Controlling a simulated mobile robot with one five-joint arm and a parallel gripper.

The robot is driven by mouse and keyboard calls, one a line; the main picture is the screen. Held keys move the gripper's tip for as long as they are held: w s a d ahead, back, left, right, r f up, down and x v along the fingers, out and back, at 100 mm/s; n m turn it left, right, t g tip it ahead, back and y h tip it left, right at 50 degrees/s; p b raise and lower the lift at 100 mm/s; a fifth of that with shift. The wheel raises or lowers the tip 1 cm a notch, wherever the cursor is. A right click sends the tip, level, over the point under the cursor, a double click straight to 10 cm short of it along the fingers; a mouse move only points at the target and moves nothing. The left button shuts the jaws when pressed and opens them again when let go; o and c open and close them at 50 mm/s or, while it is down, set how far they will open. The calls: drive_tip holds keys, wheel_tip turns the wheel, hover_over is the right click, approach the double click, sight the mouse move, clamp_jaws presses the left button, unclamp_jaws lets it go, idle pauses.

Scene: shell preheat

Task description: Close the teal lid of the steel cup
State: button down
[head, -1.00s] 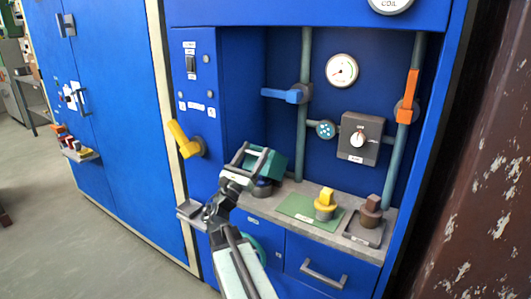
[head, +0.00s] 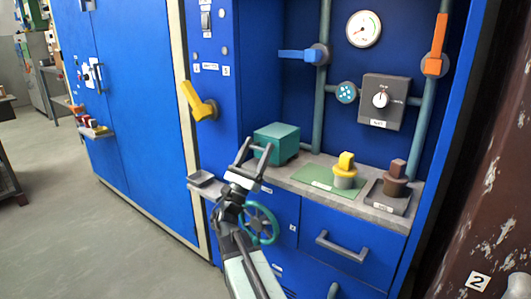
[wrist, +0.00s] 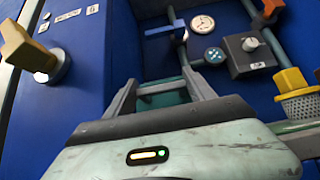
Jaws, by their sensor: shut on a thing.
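The teal lid (head: 277,140) is a block-like cover at the left end of the grey shelf. It sits about level, low over the shelf. The steel cup is almost wholly hidden beneath it, and I cannot tell whether the lid is fully seated. My gripper (head: 255,148) is at the lid's near left side, its two fingers set apart and shut on the lid. In the wrist view, teal of the lid (wrist: 163,99) shows between the fingers (wrist: 163,90), with a grey bar across it.
A yellow-topped cup (head: 345,172) on a green mat (head: 318,180) and a brown-topped piece (head: 396,178) stand to the right. A yellow lever (head: 199,101) juts out at left. A blue valve handle (head: 298,56) is above. A teal handwheel (head: 260,223) is below the shelf.

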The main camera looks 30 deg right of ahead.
drive_tip(key=shift+w+d+f, duration=0.1)
drive_tip(key=shift+f, duration=0.05)
drive_tip(key=c, duration=0.6)
unclamp_jaws()
drive_tip(key=shift+o, duration=1.4)
drive_tip(key=shift+w+f, duration=0.15)
drive_tip(key=b+v, duration=0.6)
drive_tip(key=v, duration=0.1)
drive_tip(key=shift+a+f, duration=0.25)
drive_tip(key=shift+a, duration=0.05)
